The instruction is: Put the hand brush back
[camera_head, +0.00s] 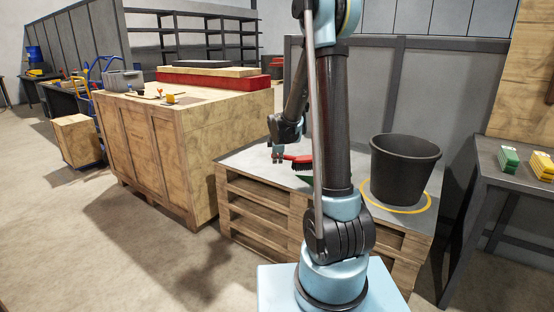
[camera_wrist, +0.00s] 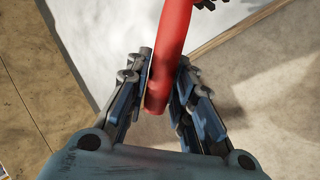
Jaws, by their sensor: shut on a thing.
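The hand brush (camera_head: 301,159) has a red handle and dark bristles. It is at the grey top of the pallet stand (camera_head: 240,157), partly hidden behind my arm. My gripper (camera_head: 278,153) is shut on the end of the red handle. In the wrist view the handle (camera_wrist: 172,55) runs up from between the two fingers of my gripper (camera_wrist: 162,95), and a bit of dark bristle shows at the top edge. I cannot tell whether the brush touches the top or hangs just above it.
A black bucket (camera_head: 404,168) stands in a yellow ring (camera_head: 424,206) on the right of the stand. A large wooden crate (camera_head: 190,140) stands to the left. A dark table (camera_head: 487,158) with green and yellow packs is at the right. Floor at the left front is clear.

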